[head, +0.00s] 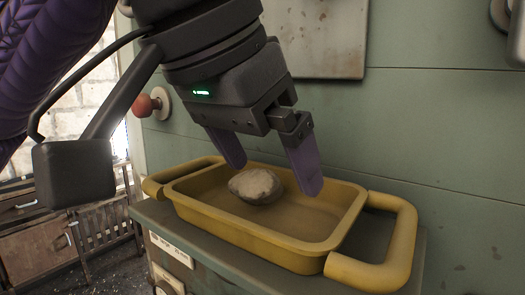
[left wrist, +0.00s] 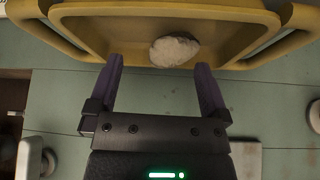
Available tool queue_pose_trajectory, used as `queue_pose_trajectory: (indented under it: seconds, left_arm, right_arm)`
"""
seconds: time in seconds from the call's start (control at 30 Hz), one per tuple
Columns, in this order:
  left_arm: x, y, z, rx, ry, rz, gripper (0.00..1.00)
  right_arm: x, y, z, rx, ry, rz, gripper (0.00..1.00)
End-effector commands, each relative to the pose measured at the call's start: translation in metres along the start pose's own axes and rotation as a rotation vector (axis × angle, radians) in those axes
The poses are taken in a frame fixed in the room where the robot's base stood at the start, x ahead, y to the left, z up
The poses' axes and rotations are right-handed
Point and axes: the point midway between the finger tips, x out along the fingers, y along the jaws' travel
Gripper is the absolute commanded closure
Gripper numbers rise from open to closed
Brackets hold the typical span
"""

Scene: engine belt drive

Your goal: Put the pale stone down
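The pale stone (head: 256,185) is a rounded grey-white lump lying in a yellow tray (head: 290,243) with a handle at each end. In the left wrist view the stone (left wrist: 174,50) lies beyond the fingertips, in the tray (left wrist: 88,48). My left gripper (head: 270,180) is open over the tray, its two purple fingers pointing down with a gap between them. In the left wrist view the gripper (left wrist: 158,62) has nothing clamped between its fingers. The stone appears apart from both fingers. My right gripper is not in view.
The tray stands on a green cabinet top (head: 150,213) against a green panelled wall (head: 440,130). A red round knob (head: 145,105) sticks out of the wall at left. A wooden cabinet (head: 40,250) stands lower left. The tray's right part is empty.

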Motion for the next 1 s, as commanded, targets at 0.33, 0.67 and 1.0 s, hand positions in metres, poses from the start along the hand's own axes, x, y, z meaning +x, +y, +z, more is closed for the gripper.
queue_pose_trajectory:
  seconds: [0.33,0.67,1.0]
  left_arm:
    - [-0.021,0.000,-0.008,-0.002,0.004,-0.001,0.00]
    - [-0.115,0.000,-0.009,-0.001,0.002,-0.002,0.00]
    - [-0.131,0.000,-0.006,0.000,-0.001,0.000,0.00]
  right_arm:
    - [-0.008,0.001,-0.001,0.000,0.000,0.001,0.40]
    - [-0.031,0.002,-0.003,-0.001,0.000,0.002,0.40]
    - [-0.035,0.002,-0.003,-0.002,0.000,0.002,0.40]
